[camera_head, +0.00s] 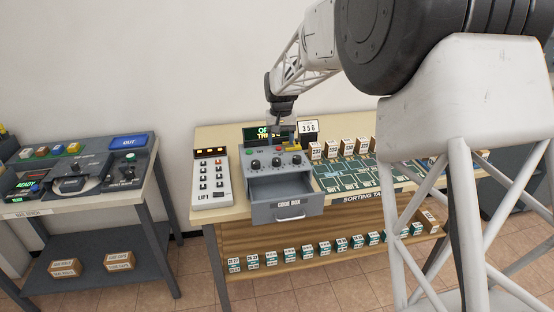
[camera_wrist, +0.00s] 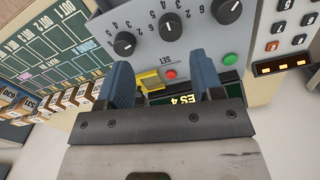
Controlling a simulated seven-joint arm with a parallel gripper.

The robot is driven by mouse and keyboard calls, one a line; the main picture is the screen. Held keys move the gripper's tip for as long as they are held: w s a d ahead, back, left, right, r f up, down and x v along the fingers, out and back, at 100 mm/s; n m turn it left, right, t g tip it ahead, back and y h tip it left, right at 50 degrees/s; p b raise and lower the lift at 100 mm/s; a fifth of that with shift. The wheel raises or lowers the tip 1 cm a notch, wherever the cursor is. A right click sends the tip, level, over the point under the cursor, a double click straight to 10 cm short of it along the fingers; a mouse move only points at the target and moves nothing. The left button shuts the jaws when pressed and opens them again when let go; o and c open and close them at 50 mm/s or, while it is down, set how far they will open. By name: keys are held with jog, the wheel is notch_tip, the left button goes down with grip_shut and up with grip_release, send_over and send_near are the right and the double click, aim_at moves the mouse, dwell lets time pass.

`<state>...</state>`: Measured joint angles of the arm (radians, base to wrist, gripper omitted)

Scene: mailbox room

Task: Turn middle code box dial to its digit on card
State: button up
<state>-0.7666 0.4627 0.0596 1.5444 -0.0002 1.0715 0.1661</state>
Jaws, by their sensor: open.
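The grey code box (camera_head: 271,172) stands on the sorting table, with three black dials in a row on its sloped top. Its middle dial (camera_head: 276,162) also shows in the wrist view (camera_wrist: 171,26), with digits around it; its exact setting is hard to read. The card (camera_head: 308,127) behind the box reads 356, so its middle digit is 5. My gripper (camera_wrist: 160,63) is open and empty, its blue fingers apart over the back edge of the box, near the red button (camera_wrist: 170,74) and yellow piece (camera_wrist: 150,82). The fingers are not around any dial.
The box's front drawer (camera_head: 288,209) is pulled out and looks empty. A lit display (camera_head: 263,133) stands behind the box. The lift keypad (camera_head: 212,182) is at its left. Small boxes (camera_head: 332,149) and the green sorting board (camera_head: 357,176) are at its right.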

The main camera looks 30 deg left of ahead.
aim_at(276, 159)
jog(key=shift+s+a+f, duration=0.1)
jog(key=shift+a+f, duration=0.3)
jog(key=shift+a, duration=0.4)
jog(key=shift+f, duration=3.9)
jog(key=c, duration=0.9)
